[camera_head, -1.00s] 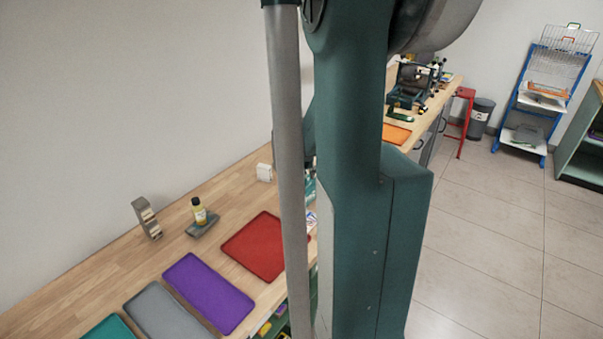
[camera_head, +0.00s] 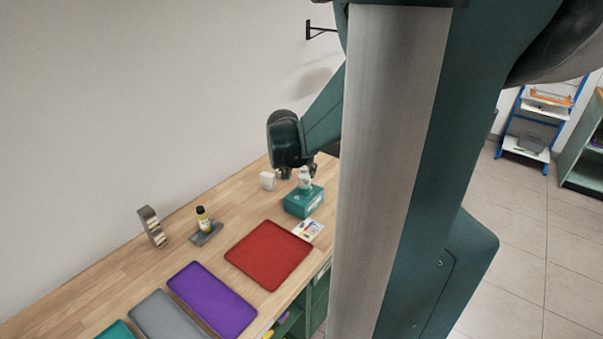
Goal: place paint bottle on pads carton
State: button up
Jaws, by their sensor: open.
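A teal carton (camera_head: 296,205) stands on the wooden bench, right of the middle of the head view. A small white bottle (camera_head: 304,183) appears to stand upright on its top. My gripper (camera_head: 299,172) is just above the carton, by the top of the white bottle. Its fingers are small and partly dark in the view, open, and I cannot tell whether they touch the bottle. A second bottle, yellow with a black cap (camera_head: 204,222), stands on a grey block (camera_head: 208,234) farther left. I cannot read either bottle's label.
A white box (camera_head: 267,181) sits left of the carton and a printed card (camera_head: 307,230) in front of it. Red (camera_head: 268,255), purple (camera_head: 211,300) and grey (camera_head: 165,316) trays line the bench front. A grey stand (camera_head: 151,227) is near the wall. My column hides the bench's right part.

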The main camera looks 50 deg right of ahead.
jog(key=shift+s+a+r, duration=0.1)
jog(key=shift+a+r, duration=0.2)
jog(key=shift+r, duration=0.2)
dwell(0.6)
jog(key=w+a+r+n+t+y, duration=0.1)
jog(key=a+r+n+t, duration=0.15)
jog(key=a, duration=1.05)
jog(key=w+a+r+n+t+y, duration=0.1)
jog(key=a+r+n, duration=0.25)
jog(key=a, duration=0.95)
jog(key=s+a+n+y, duration=0.2)
jog(key=s+a+n, duration=0.2)
jog(key=a, duration=0.7)
jog(key=s+a+f+n+t+y, duration=0.1)
jog(key=s+a, duration=0.4)
jog(key=a, duration=0.7)
jog(key=n+y, duration=0.1)
jog(key=n, duration=0.1)
jog(key=shift+s+a+f+n, duration=0.2)
jog(key=shift+s+f+n, duration=0.05)
jog(key=shift+n, duration=0.15)
